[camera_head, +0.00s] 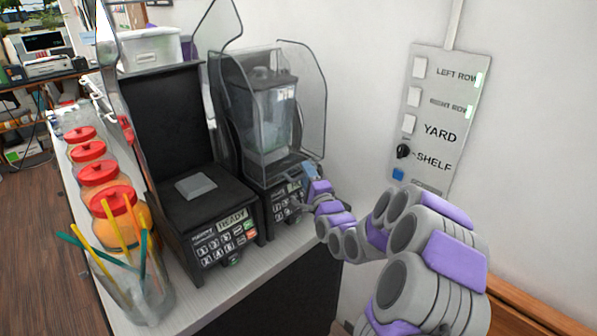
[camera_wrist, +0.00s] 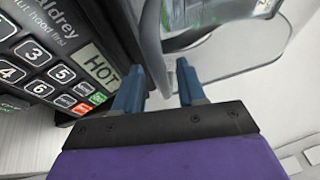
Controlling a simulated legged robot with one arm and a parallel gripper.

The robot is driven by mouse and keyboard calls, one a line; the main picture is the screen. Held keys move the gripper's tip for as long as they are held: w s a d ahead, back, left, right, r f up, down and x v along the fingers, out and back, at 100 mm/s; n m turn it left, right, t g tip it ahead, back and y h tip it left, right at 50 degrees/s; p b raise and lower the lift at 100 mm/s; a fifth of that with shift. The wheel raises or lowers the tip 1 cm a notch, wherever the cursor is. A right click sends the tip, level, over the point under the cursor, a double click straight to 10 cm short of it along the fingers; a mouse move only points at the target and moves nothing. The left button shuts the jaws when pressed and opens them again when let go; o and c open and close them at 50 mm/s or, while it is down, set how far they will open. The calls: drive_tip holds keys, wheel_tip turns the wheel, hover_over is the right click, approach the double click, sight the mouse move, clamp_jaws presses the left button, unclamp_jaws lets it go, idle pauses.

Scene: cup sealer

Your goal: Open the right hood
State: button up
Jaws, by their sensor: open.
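The right hood (camera_head: 312,85) is a clear cover that stands down around a clear jar (camera_head: 268,115) on the right black machine (camera_head: 270,185). My gripper (camera_head: 303,186) is at the front right of that machine, by the hood's lower front edge. In the wrist view my gripper (camera_wrist: 160,88) has its two blue fingertips apart. A grey, clear-edged part of the hood (camera_wrist: 153,45) runs down to the gap between them. I cannot tell whether the fingers touch it. The machine's keypad and a display reading HOT (camera_wrist: 100,66) are left of the fingers.
The left machine (camera_head: 215,205) has its clear hood (camera_head: 222,25) raised and a display reading READY. Jars with red lids (camera_head: 100,175) and a glass of straws (camera_head: 140,285) stand at the left. A switch panel (camera_head: 430,120) is on the right wall.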

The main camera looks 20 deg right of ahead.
drive_tip(key=shift+w+a+r, duration=0.1)
drive_tip(key=shift+a+r, duration=0.05)
drive_tip(key=shift+a, duration=0.8)
drive_tip(key=shift+d, duration=0.8)
drive_tip(key=c, duration=0.5)
drive_tip(key=shift+c, duration=0.5)
drive_tip(key=shift+a, duration=0.2)
clamp_jaws()
